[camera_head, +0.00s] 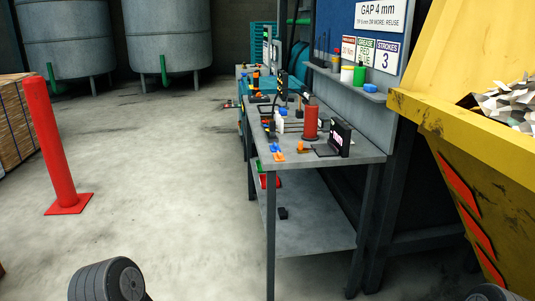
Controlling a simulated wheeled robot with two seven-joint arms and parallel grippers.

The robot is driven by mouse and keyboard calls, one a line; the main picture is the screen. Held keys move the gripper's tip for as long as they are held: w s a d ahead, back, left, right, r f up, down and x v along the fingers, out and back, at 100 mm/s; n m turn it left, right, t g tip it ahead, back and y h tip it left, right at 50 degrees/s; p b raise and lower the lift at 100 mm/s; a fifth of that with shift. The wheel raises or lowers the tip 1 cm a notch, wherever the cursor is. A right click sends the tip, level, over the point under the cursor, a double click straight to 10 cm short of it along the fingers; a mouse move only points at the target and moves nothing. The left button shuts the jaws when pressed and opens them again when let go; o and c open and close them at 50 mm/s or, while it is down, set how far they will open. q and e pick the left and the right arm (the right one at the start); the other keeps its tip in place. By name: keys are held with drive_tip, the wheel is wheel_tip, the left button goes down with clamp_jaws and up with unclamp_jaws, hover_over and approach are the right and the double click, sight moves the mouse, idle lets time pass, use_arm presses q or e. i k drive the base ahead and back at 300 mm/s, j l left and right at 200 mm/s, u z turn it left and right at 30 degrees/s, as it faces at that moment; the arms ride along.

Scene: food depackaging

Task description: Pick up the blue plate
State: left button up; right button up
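I cannot clearly make out a blue plate. A small blue piece (274,147) lies near the left edge of the grey workbench (355,154), with a small orange piece (279,157) just in front of it. The blue piece is too small to tell whether it is a plate. Neither of my grippers shows. Only dark rounded parts of my own arms show at the bottom left and bottom right corners.
A red cylinder (311,122) and a black display box (340,138) stand on the bench. A shelf (362,92) holds small containers above it. A yellow skip (440,110) flanks the right. A red post (51,145) stands left; the floor (165,190) between is clear.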

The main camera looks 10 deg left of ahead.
sight(274, 148)
drive_tip(key=u, duration=0.65)
drive_tip(key=i+u, duration=0.15)
drive_tip(key=i, duration=7.35)
drive_tip(key=z, duration=3.35)
